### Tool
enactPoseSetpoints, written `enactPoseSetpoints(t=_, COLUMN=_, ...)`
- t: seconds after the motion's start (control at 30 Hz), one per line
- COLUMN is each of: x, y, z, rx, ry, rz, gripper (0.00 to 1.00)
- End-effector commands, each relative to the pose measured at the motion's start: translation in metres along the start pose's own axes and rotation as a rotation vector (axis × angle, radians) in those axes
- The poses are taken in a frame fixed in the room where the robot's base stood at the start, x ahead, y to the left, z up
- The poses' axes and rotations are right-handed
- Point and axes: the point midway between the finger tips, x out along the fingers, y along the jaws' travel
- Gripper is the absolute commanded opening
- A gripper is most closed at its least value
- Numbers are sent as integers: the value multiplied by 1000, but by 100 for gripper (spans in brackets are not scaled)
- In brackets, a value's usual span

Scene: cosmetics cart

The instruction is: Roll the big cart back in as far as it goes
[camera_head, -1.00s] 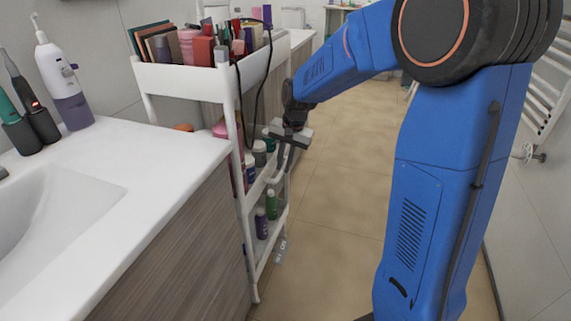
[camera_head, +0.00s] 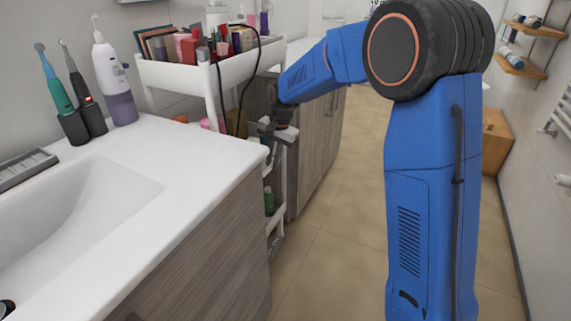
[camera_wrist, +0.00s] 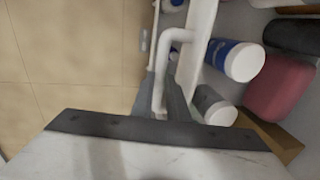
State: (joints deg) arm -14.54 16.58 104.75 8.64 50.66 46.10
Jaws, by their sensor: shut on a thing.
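The big cart (camera_head: 188,76) is a white, tall, narrow trolley with several tiers, standing between the white sink counter and the wooden cabinet behind it. Its top tray is full of cosmetics. My gripper (camera_head: 283,133) is at the cart's front end, below the top tray. In the wrist view my gripper (camera_wrist: 163,105) is shut on the cart's white bar handle (camera_wrist: 172,52). Bottles and jars stand on the tier beside the handle. The cart's lower left part is hidden behind the sink counter.
The sink counter (camera_head: 190,148) is at the left, with toothbrushes and a white-and-purple device (camera_head: 113,75) on it. The wooden cabinet (camera_head: 318,132) stands beyond the cart. Tiled floor (camera_head: 335,225) is clear in the aisle. A black cable (camera_head: 240,95) hangs from the top tray.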

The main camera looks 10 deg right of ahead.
Motion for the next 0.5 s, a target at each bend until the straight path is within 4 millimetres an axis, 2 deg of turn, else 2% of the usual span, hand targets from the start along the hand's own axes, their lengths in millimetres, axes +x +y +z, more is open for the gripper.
enactPoseSetpoints(t=0.2, x=5, y=-24, z=1, rx=-1, ry=-1, rz=-1, gripper=0)
enactPoseSetpoints(t=0.5, x=6, y=-37, z=1, rx=0, ry=0, rz=-2, gripper=0)
